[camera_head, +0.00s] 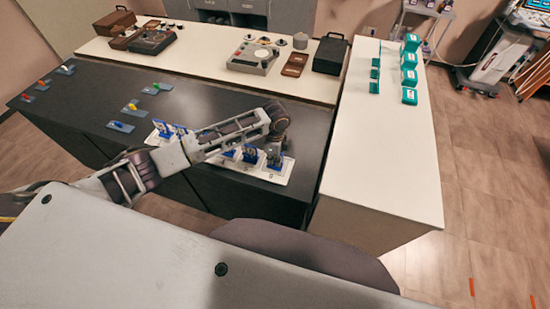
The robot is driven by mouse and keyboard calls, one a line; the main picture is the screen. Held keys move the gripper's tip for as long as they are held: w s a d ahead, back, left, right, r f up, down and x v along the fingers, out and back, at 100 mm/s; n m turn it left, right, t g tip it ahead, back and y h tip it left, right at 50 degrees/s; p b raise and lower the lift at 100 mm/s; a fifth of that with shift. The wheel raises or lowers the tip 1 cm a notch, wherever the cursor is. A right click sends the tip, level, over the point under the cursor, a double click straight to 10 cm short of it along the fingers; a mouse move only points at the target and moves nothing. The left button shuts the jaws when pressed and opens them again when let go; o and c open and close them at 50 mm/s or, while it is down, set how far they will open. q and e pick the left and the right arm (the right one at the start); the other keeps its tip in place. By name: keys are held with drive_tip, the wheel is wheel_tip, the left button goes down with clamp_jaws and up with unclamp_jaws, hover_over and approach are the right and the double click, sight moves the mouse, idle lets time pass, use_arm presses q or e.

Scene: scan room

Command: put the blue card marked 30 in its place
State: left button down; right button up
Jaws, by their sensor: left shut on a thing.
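My left arm comes in from the left and reaches over a white holder (284,179) on the black counter. My left gripper (277,148) is at the holder's right end, shut on a blue card (275,159) that is upright there and partly hidden by the fingers. I cannot read its number, nor tell whether it touches the holder. Other blue cards stand upright in the holder, including one (250,154) just left of the gripper and one (165,130) at the left end. My arm hides the holder's middle. My right gripper is not in view.
Several flat blue cards with coloured pieces (120,126) lie on the black counter (85,105) to the left. A white counter (385,155) at right bears green boxes (409,77). A turntable-like device (252,57) and a black case (329,54) stand behind.

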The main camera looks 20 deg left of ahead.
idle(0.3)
use_arm(q)
drive_tip(key=c, duration=1.5)
unclamp_jaws()
drive_tip(key=shift+f, duration=0.1)
drive_tip(key=shift+r+b, duration=0.5)
drive_tip(key=shift+r, duration=5.65)
drive_tip(key=shift+d+f, duration=0.1)
